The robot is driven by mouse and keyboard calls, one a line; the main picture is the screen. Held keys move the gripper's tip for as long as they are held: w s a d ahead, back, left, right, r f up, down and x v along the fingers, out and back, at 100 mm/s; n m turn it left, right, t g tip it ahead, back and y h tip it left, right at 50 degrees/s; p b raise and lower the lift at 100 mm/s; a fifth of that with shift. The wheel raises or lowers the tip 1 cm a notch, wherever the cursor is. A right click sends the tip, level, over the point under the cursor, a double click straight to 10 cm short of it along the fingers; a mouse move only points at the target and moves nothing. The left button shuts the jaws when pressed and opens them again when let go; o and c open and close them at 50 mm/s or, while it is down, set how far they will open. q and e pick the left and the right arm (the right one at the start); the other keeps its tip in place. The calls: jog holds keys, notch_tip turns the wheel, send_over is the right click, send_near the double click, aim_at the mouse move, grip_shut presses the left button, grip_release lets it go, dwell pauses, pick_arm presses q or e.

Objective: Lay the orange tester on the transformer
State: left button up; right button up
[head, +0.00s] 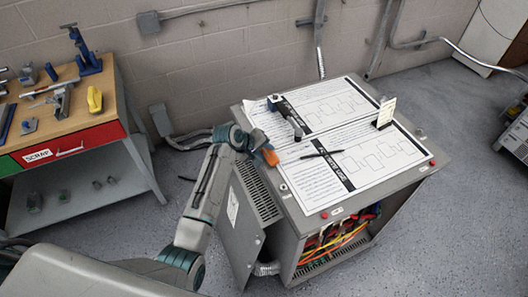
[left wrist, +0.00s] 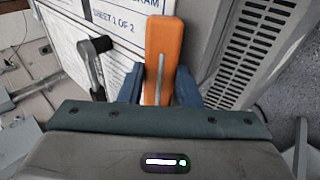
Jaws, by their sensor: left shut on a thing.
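The transformer (head: 300,215) is a grey cabinet with printed diagram sheets on its top and an open front showing coloured cables. My left gripper (head: 263,150) is at the left edge of that top and shut on the orange tester (head: 270,157). In the left wrist view the tester (left wrist: 161,45) is a long orange bar between the blue fingers (left wrist: 159,85), with the sheet and vented side panel behind it. Whether the tester touches the top cannot be told. My right gripper is not in view.
A dark handled tool (head: 291,118), a thin black item (head: 321,154) and an upright pale card (head: 386,112) are on the transformer's top. Its door (head: 238,222) hangs open at the left front. A workbench (head: 110,107) with tools stands left. The right front sheet area is mostly clear.

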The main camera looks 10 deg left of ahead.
pick_arm(q)
jog(key=shift+s, duration=0.15)
jog(key=o, duration=0.6)
jog(key=shift+s, duration=0.1)
jog(key=shift+o, duration=0.5)
jog(key=b+v, duration=0.2)
jog(key=v, duration=1)
jog(key=shift+r+b, duration=0.2)
jog(key=shift+b, duration=0.1)
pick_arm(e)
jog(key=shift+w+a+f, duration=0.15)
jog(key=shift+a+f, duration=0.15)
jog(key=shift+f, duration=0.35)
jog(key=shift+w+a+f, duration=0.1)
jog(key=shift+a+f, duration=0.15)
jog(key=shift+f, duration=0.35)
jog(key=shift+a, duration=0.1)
